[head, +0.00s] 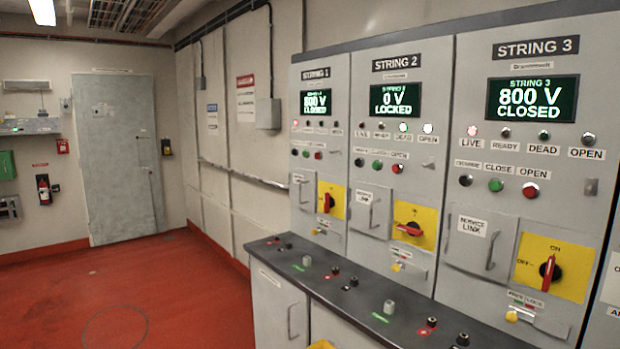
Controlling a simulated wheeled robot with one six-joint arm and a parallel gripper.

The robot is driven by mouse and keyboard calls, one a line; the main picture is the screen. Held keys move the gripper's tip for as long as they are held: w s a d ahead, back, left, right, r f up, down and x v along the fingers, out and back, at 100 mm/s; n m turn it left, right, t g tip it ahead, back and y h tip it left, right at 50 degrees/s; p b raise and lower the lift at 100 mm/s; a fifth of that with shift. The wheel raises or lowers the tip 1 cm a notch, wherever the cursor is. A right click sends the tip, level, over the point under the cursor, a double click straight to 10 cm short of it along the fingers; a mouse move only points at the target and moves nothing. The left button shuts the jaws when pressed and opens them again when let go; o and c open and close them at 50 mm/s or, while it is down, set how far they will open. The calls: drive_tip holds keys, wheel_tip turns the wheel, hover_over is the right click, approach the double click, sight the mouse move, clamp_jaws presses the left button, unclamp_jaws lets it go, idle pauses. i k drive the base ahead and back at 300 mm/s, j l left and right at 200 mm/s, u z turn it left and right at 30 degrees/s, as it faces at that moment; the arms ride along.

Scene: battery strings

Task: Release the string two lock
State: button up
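The string two panel (425,85) is the middle cabinet, and its display (394,100) reads 0 V LOCKED. Its red switch handle (408,229) lies nearly level on a yellow plate (428,215). Below the plate is a small lock fitting (410,270) with a yellow piece (397,267) at its left; its lettering is too small to read. The service link door (371,212) looks shut. On its lamp row, the dead lamp (403,127) and open lamp (427,128) look bright. My gripper is not in view.
String 1 (316,128) and string 3 (533,130) both read 800 V CLOSED, with handles upright. A dark ledge (340,296) with several small knobs and push buttons runs in front of the cabinets. The red floor (130,290) at left is clear up to a grey door (116,155).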

sight(397, 267)
drive_tip(key=i+l+u, duration=0.2)
drive_tip(key=i+l, duration=0.75)
